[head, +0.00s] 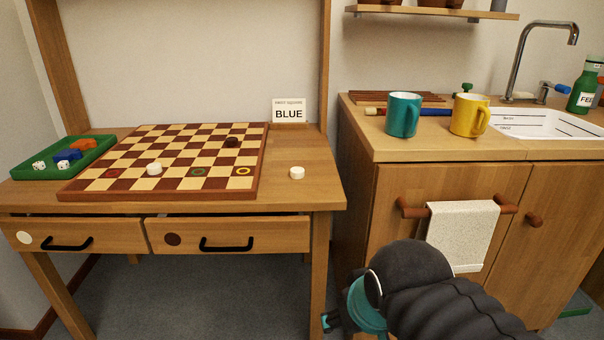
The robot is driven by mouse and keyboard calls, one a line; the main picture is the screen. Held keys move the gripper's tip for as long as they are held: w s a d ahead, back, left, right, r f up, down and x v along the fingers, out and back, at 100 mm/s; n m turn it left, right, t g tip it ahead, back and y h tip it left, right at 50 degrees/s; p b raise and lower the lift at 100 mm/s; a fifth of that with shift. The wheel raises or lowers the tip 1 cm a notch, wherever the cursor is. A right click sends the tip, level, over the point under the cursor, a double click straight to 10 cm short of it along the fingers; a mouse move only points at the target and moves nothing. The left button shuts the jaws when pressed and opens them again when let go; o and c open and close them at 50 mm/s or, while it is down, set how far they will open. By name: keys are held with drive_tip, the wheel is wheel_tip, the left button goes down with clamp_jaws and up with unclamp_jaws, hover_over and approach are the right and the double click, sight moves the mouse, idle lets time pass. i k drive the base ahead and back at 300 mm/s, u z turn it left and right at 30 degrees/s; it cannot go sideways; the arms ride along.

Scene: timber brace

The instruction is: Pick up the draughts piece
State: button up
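A white draughts piece (297,173) lies flat on the bare wood of the table, right of the chequered board (262,160). Another white piece (154,169) lies on the board near its front edge, and a dark piece (232,142) lies farther back on it. Red, green and yellow rings mark some front squares. A card (289,110) reading "BLUE" stands at the table's back. My gripper (328,321) shows only in part at the bottom, low in front of the table's right side and away from the pieces. Its finger opening is unclear.
A green tray (103,153) with dice and coloured items sits left of the board. On the right counter stand a teal mug (403,115), a yellow mug (469,115) and a sink. A towel (460,235) hangs from a rail.

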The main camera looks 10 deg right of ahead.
sight(296, 172)
drive_tip(key=u, duration=2.3)
drive_tip(key=i, duration=1.85)
drive_tip(key=z, duration=2.8)
